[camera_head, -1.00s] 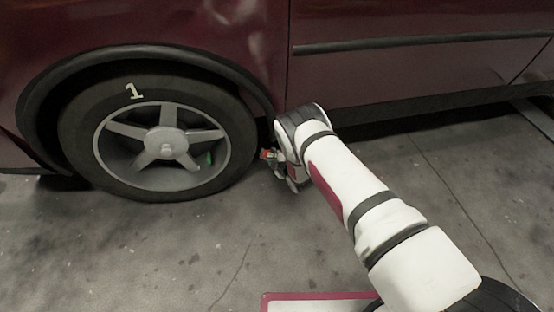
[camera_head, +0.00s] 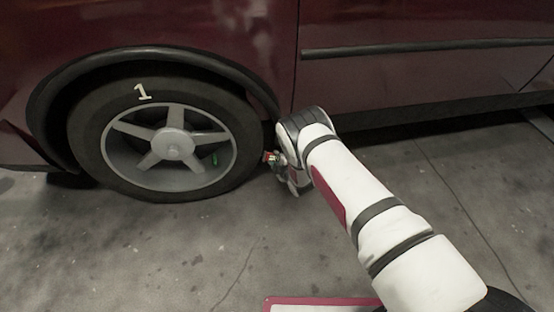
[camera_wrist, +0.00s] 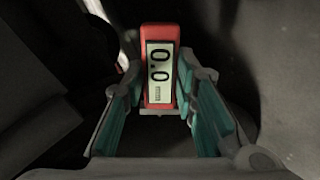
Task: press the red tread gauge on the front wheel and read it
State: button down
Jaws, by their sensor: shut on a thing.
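The red tread gauge (camera_wrist: 160,34) stands between the fingers in the wrist view, its pale display (camera_wrist: 160,74) turned sideways and reading 0.0. My gripper (camera_wrist: 160,95) is shut on it. In the head view my gripper (camera_head: 278,166) is small, just right of the front wheel's tyre (camera_head: 91,142), with a bit of red showing at its tip. The wheel has a silver five-spoke rim (camera_head: 174,143) and a white "1" on the tyre. Whether the gauge touches the tread is hidden.
The dark red car body (camera_head: 400,75) rises behind and above, with a black trim strip along its side. The wheel arch (camera_head: 150,58) curves closely over the tyre. The grey concrete floor (camera_head: 130,250) is clear. A red-edged white panel (camera_head: 320,305) shows at the bottom.

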jog(key=shift+s+a+r, duration=0.1)
jog(key=shift+a+r, duration=0.1)
jog(key=shift+a, duration=0.35)
jog(key=shift+s+a+r, duration=0.1)
jog(key=shift+a+r, duration=0.1)
jog(key=shift+a, duration=0.35)
dwell(1.2)
jog(key=shift+d, duration=0.15)
jog(key=shift+w+d+f, duration=0.15)
jog(key=shift+d+f, duration=0.1)
jog(key=shift+d, duration=0.35)
jog(key=shift+w+d+f, duration=0.15)
jog(key=shift+d+f, duration=0.1)
jog(key=shift+d, duration=0.4)
jog(key=shift+w+d+f, duration=0.15)
jog(key=shift+d+f, duration=0.1)
jog(key=shift+d, duration=0.35)
jog(key=s+d+p, duration=0.3)
jog(key=s+p, duration=0.4)
jog(key=s, duration=0.8)
jog(key=shift+s+d, duration=0.3)
jog(key=shift+d, duration=0.1)
dwell(0.4)
